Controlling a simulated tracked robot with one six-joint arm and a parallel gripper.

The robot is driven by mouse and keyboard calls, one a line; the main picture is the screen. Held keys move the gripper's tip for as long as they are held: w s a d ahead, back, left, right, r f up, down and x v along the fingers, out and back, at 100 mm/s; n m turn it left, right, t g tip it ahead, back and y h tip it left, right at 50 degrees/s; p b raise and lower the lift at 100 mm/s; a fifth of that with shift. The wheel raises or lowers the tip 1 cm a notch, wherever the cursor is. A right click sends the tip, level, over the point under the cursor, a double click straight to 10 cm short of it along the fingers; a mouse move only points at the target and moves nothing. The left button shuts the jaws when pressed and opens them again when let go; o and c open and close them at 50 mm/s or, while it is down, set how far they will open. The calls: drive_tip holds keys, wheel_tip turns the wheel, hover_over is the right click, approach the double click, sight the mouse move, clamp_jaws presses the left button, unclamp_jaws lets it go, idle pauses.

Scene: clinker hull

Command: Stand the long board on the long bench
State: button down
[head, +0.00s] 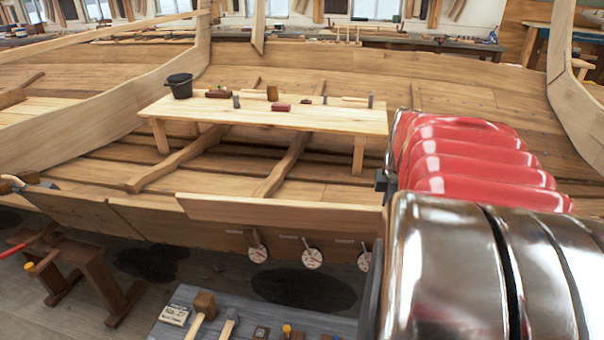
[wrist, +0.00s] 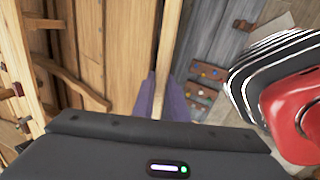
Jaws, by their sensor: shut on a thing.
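The long board (head: 280,211) is a pale plank held level on its edge, in front of the hull's near side in the head view. In the wrist view the long board (wrist: 169,40) runs away from between the purple fingers of my gripper (wrist: 165,98), which is shut on it. My arm hides the board's right end and the gripper in the head view. The long bench (head: 320,119) stands inside the hull, beyond the board. The bench's edge (wrist: 18,60) also shows at the left of the wrist view.
A black bucket (head: 179,86) stands at the bench's left end. A grey tool-laden surface (head: 255,318) is below. A curved rib (head: 130,120) rises left.

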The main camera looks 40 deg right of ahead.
drive_tip(key=s+a+f, duration=0.2)
drive_tip(key=s+a, duration=0.3)
drive_tip(key=shift+s+f, duration=0.15)
drive_tip(key=shift+f, duration=0.1)
idle(1.0)
idle(0.3)
